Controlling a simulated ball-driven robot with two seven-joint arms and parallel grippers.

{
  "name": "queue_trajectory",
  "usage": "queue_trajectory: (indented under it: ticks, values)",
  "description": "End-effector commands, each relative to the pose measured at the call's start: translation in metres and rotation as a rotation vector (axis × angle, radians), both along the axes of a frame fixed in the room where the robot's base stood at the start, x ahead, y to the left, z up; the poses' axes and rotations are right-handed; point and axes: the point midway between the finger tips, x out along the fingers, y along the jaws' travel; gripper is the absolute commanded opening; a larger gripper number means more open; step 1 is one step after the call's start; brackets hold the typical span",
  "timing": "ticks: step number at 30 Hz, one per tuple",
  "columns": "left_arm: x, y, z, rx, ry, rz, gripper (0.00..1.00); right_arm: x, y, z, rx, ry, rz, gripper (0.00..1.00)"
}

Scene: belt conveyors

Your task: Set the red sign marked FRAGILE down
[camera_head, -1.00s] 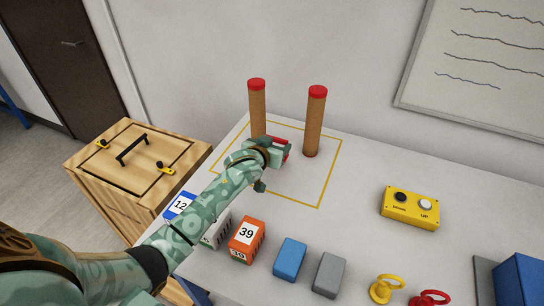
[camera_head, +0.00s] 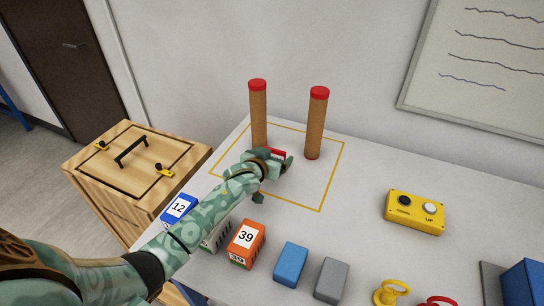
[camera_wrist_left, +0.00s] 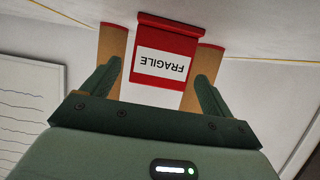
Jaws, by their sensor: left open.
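The red sign marked FRAGILE (camera_wrist_left: 163,65) shows upside down in the left wrist view, with a white label and a wide red bar along its upper edge there. In the head view only a small red part of it (camera_head: 277,152) shows beside my left gripper (camera_head: 276,160); the rest is hidden. My left gripper is open, with one finger on each side of the sign (camera_wrist_left: 155,90) and gaps showing between fingers and sign. The sign is at the yellow outlined square (camera_head: 331,177), in front of two red-topped cork posts (camera_head: 258,115) (camera_head: 315,128). Whether it touches the table is unclear.
Number boxes 12 (camera_head: 180,208) and 39 (camera_head: 246,243), a blue block (camera_head: 290,264) and a grey block (camera_head: 331,279) line the near side. A yellow button box (camera_head: 414,212) is at right. Table is clear between the square and the button box.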

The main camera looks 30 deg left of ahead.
Motion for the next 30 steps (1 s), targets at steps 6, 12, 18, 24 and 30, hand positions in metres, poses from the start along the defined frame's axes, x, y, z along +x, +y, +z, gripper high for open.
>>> queue_trajectory:
  ticks: [6,12,18,24,30]
  values:
    - [-0.022,-0.001,0.015,-0.001,-0.001,-0.001,0.86,0.003,0.000,0.015,-0.001,-0.008,0.000,0.36]
    - [-0.056,-0.003,0.028,-0.001,-0.001,0.000,0.86,0.006,0.000,0.028,0.000,-0.015,0.000,0.36]
    - [-0.069,-0.004,0.032,0.000,-0.001,0.001,0.86,0.007,0.000,0.031,-0.001,-0.016,0.000,0.36]
    - [-0.069,-0.004,0.031,0.000,0.000,0.001,0.86,0.007,0.000,0.031,0.000,-0.016,0.000,0.36]
    - [-0.069,-0.004,0.042,-0.001,-0.005,0.000,0.86,0.008,0.002,0.039,0.003,-0.020,-0.001,0.36]
